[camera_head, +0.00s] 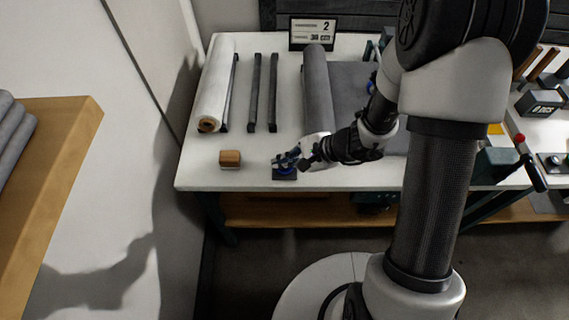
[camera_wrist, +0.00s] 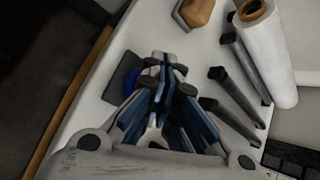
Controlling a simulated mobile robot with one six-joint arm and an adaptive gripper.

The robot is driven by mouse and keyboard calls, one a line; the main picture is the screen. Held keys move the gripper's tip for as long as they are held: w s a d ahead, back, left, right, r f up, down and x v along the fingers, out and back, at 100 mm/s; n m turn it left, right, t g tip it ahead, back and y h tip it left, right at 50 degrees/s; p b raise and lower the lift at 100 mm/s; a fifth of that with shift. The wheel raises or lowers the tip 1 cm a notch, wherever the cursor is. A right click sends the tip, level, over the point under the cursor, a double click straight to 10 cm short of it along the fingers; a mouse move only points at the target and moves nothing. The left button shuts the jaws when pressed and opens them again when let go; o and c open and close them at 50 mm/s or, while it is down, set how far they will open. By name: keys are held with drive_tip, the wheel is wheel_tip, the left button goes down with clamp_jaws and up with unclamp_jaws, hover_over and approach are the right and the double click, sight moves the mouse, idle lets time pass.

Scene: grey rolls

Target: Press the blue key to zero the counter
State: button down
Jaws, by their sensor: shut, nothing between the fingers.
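The blue key (camera_head: 287,170) sits on a dark square base (camera_head: 284,177) near the front edge of the white table. In the wrist view the blue key (camera_wrist: 131,84) shows partly behind my fingers, on its dark base (camera_wrist: 117,80). My gripper (camera_head: 290,158) is shut and empty, with its fingertips (camera_wrist: 167,68) at or just above the key. I cannot tell whether they touch it. The counter display (camera_head: 312,31) stands at the back of the table and shows a 2.
A wooden block (camera_head: 230,158) lies left of the key. A white roll (camera_head: 214,90), dark bars (camera_head: 264,92) and a grey roll (camera_head: 317,90) lie behind. The table's front edge (camera_head: 240,189) is close to the key. A wooden shelf (camera_head: 60,150) stands at left.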

drive_tip(key=shift+f, duration=0.4)
drive_tip(key=shift+r, duration=0.1)
idle(0.5)
drive_tip(key=shift+r+p, duration=0.45)
drive_tip(key=shift+r, duration=0.35)
drive_tip(key=shift+r+p, duration=1.6)
drive_tip(key=shift+r, duration=0.85)
